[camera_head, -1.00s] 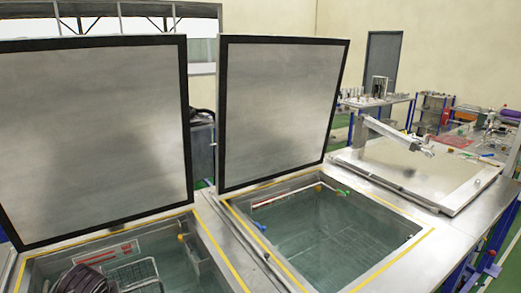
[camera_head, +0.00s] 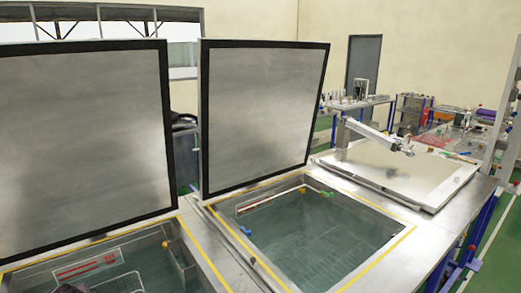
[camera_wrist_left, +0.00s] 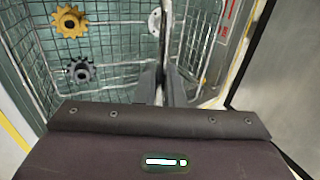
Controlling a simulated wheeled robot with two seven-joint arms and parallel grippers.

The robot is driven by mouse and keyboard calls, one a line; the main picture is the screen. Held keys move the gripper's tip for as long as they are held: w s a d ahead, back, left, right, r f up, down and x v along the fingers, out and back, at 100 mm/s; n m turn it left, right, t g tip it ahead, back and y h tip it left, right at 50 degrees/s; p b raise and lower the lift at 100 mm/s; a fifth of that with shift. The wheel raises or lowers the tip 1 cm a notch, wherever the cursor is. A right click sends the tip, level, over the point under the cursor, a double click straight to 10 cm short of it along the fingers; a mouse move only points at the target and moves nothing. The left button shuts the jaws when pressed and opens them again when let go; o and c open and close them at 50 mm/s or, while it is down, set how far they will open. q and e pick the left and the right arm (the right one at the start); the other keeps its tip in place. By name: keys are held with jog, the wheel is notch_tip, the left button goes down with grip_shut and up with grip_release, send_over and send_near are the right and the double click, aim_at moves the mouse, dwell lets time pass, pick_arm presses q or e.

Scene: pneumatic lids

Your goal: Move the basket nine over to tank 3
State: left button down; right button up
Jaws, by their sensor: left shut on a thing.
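A wire basket (camera_wrist_left: 105,72) fills the upper part of the left wrist view. A gold gear (camera_wrist_left: 70,21), a dark gear (camera_wrist_left: 77,72) and a pale round part (camera_wrist_left: 155,21) show in it. My left gripper (camera_wrist_left: 168,82) is shut on the basket at its near side. In the head view, a bit of the basket (camera_head: 126,284) shows in the left open tank (camera_head: 178,262), at the bottom edge. Only the dark top of my left gripper shows there. No basket or tank number is readable. My right gripper is in neither view.
A second open tank (camera_head: 392,243) in the middle has clear water and no visible basket. Raised lids (camera_head: 85,140) (camera_head: 262,118) stand behind both tanks. A third lid (camera_head: 400,172) at the right is shut, with a metal cylinder arm (camera_head: 375,135) above it.

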pick_arm(q)
notch_tip(320, 180, up, 8)
jog(key=shift+f, duration=0.25)
notch_tip(320, 180, down, 18)
jog(key=shift+f+b, duration=0.25)
jog(key=shift+b, duration=0.8)
notch_tip(320, 180, down, 4)
jog(key=b, duration=0.4)
jog(key=shift+w+r, duration=0.1)
jog(key=shift+r, duration=0.15)
jog(key=shift+f+b, duration=0.9)
jog(key=shift+b, duration=0.15)
